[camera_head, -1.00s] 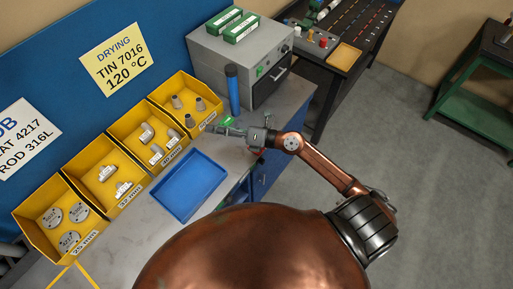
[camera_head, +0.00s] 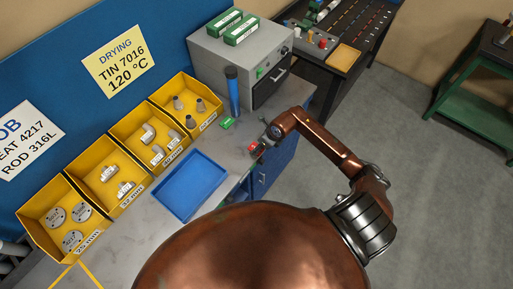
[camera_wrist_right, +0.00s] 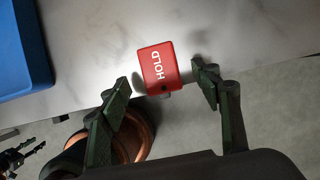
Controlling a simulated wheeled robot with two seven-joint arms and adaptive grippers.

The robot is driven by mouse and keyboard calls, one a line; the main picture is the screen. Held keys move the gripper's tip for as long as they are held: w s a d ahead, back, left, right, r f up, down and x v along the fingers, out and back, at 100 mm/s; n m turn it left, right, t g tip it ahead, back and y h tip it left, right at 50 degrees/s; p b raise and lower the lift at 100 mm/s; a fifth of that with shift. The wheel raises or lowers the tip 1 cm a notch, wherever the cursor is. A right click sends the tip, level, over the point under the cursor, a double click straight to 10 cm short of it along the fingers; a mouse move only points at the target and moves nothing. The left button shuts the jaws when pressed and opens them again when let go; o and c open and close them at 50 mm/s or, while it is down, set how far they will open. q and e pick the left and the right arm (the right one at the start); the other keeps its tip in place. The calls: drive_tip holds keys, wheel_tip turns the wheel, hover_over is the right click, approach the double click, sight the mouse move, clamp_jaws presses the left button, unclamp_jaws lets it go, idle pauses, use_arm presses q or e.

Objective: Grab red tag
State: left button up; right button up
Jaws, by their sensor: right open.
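The red tag (camera_wrist_right: 158,68), lettered HOLD, lies at the edge of the grey bench. In the head view the red tag (camera_head: 253,147) shows small, right beside my right gripper (camera_head: 259,148). In the right wrist view my right gripper (camera_wrist_right: 163,88) is open, with one finger on each side of the tag's lower part. The fingers look apart from the tag. My left gripper is not seen in the head view.
A blue tray (camera_head: 190,186) lies left of the tag on the bench. A green tag (camera_head: 228,122) and a blue cylinder (camera_head: 233,90) are behind it, near a grey oven (camera_head: 262,62). Yellow bins (camera_head: 112,204) line the back. Open floor lies to the right.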

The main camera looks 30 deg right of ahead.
drive_tip(key=shift+x, duration=1.35)
drive_tip(key=shift+c, duration=0.4)
drive_tip(key=c, duration=1.2)
